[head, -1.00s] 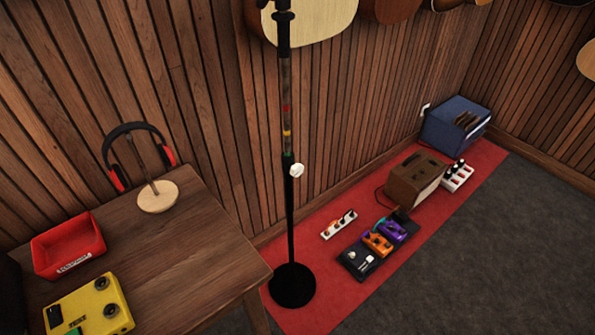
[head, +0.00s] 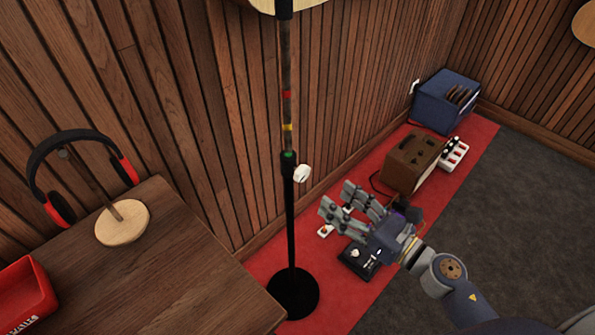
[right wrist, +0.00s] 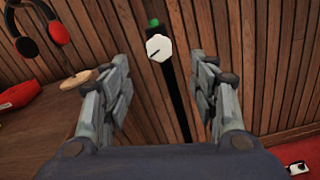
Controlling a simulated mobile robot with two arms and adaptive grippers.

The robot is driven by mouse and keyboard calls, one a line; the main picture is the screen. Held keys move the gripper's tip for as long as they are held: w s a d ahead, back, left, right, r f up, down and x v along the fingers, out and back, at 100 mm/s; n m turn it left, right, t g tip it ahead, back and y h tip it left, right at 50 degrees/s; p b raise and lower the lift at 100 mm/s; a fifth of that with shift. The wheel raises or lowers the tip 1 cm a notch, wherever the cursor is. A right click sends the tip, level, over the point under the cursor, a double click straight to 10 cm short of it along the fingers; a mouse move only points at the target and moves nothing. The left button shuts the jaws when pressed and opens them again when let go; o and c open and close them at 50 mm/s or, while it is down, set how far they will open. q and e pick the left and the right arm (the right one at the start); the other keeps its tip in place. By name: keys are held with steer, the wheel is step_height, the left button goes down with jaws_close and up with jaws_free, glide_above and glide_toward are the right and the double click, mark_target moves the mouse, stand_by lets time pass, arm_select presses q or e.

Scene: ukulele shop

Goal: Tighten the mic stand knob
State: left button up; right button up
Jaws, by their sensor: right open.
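The mic stand (head: 291,225) stands upright on a round black base in the middle of the head view. Its white knob (head: 302,173) sticks out to the right of the pole, just below a green band. My right gripper (head: 336,201) is open and empty, to the right of the pole and apart from the knob. In the right wrist view the knob (right wrist: 159,47) shows a dark pointer line and lies beyond the fingertips, between the two fingers (right wrist: 162,75). My left gripper is not in view.
A wooden table (head: 175,270) with headphones on a stand (head: 122,222) and a red tray (head: 22,295) is at the left. Grey floor is clear at right.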

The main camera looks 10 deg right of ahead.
mark_target(305, 175)
steer(key=p+x, duration=0.1)
steer(key=x, duration=0.3)
steer(key=p+x, duration=0.2)
steer(key=x, duration=0.3)
steer(key=shift+w+a+r, duration=0.2)
steer(key=shift+r, duration=0.05)
steer(key=shift+w+a+f+p, duration=0.1)
steer(key=shift+w+a+p, duration=0.2)
steer(key=shift+w, duration=0.1)
steer(key=c, duration=1.1)
